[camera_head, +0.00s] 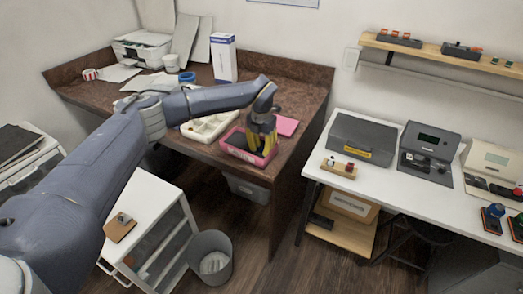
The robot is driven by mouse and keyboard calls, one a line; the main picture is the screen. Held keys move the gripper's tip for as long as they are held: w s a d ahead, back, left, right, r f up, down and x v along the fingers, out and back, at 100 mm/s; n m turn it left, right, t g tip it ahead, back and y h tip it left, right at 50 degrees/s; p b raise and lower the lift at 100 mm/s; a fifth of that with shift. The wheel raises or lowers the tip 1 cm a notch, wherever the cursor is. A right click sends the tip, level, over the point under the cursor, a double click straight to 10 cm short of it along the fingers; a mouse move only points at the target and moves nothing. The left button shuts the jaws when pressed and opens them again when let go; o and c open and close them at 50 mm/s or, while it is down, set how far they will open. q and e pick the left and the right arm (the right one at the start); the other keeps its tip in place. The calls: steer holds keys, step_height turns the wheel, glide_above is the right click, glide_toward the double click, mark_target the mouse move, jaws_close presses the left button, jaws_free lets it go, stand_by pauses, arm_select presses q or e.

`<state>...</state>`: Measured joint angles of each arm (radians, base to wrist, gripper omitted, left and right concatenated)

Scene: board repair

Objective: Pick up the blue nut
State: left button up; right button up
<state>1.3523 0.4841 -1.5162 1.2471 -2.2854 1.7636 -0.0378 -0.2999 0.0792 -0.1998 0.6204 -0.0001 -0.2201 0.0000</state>
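My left arm reaches from the left across the brown desk, and its yellow-and-black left gripper (261,149) points down into a pink tray (232,150) near the desk's front edge. The fingers hide part of the tray's inside. They are too small to tell whether they are open or shut, or whether anything is between them. I cannot make out a blue nut; if it is in the tray, it is hidden or too small to see. My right gripper is not in view.
A white compartment tray (203,127) lies left of the pink tray. A pink pad (286,126) lies to its right. A tall white-and-blue box (223,58) and a small blue ring (187,77) stand farther back. A white table (392,182) with devices is at right.

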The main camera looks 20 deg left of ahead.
arm_select(q)
steer(key=shift+o, duration=0.4)
jaws_close()
